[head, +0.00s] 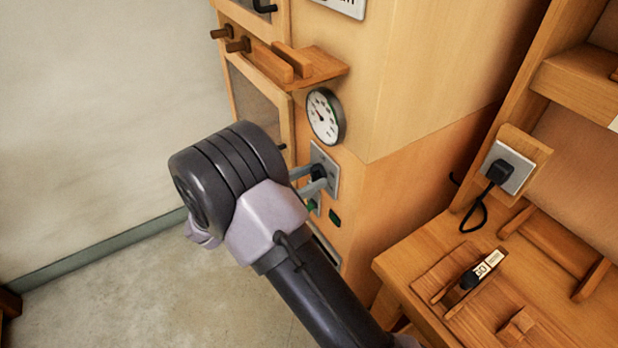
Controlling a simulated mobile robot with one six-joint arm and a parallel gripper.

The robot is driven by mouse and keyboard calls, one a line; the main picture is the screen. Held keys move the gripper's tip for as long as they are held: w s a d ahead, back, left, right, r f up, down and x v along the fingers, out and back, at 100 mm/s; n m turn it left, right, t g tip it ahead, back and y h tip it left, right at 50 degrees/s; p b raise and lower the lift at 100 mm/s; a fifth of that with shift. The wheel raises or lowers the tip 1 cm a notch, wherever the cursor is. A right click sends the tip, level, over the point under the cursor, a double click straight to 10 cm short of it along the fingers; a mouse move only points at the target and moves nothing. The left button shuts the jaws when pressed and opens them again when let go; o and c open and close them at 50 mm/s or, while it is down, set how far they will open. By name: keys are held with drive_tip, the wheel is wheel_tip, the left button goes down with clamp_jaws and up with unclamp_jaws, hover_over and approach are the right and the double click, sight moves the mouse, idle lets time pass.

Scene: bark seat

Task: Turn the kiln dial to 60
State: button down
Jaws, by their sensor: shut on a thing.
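The kiln dial is a small dark knob (319,171) on a grey metal plate (327,165) on the front of the wooden kiln cabinet. My gripper (314,180) is shut on the dial, its two grey fingers on either side of it. The fingers and my wrist hide part of the knob and plate, and the dial's marks cannot be read. Above the plate is a round white gauge (324,115) with a green band and a dark needle. Its figures are too small to read.
A small wooden shelf (314,69) juts out above the gauge. At right a wooden bench (411,267) holds a dark-handled tool (477,273). A black plug (503,170) sits in a wall socket. The floor at left is clear.

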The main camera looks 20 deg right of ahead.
drive_tip(key=c, duration=0.9)
unclamp_jaws()
drive_tip(key=shift+a, duration=0.1)
drive_tip(key=p+v, duration=0.5)
drive_tip(key=v, duration=1.2)
drive_tip(key=shift+a, duration=0.1)
